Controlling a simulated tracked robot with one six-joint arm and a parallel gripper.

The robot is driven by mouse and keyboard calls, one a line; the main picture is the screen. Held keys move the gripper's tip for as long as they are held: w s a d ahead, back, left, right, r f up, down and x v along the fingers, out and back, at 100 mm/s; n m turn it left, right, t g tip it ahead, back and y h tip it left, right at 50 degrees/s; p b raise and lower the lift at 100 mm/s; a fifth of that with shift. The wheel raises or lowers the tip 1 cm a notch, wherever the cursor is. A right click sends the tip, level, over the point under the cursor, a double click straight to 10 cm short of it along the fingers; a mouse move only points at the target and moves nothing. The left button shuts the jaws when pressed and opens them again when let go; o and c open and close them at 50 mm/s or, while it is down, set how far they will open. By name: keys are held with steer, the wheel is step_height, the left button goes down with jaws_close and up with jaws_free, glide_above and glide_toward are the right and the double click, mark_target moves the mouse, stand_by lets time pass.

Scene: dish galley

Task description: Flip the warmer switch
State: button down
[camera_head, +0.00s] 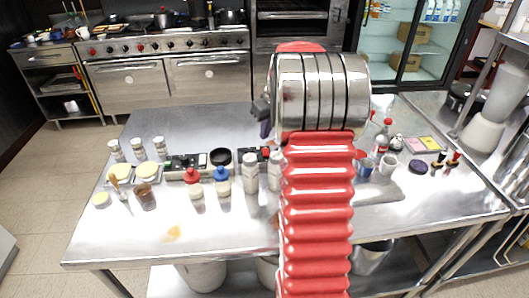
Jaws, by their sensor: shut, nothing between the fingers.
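Two low black boxes with small controls stand in the row on the steel table. The left box (186,163) shows whole. The right box (247,158) has a red spot at its right end and is partly hidden by my arm. Which one carries the warmer switch is too small to tell. My red ribbed arm with its steel bands rises up the middle of the view. My gripper (264,122) shows as a small dark end at the arm's left side, shut and empty, above the table behind the right box. It appears apart from both boxes.
Squeeze bottles (222,182) and white bottles (251,172) stand in front of the boxes. Shakers (138,149) are at left, cups (388,165) and bottles at right. The table's back left and front strip are mostly clear.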

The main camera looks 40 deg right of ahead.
mark_target(265, 149)
steer(key=shift+r, duration=1.5)
steer(key=s+a+r, duration=0.3)
steer(key=a, duration=0.5)
steer(key=s+a+r+t, duration=0.1)
steer(key=s+a+r, duration=0.2)
steer(key=a, duration=0.5)
steer(key=s+a+r, duration=0.2)
steer(key=a+r, duration=0.1)
steer(key=a, duration=0.5)
steer(key=s+a+f+t, duration=0.1)
steer(key=s+a+f, duration=0.3)
steer(key=s+a, duration=0.9)
steer(key=s, duration=0.3)
steer(key=shift+s+a+n, duration=0.25)
steer(key=shift+n, duration=0.15)
steer(key=shift+d, duration=0.1)
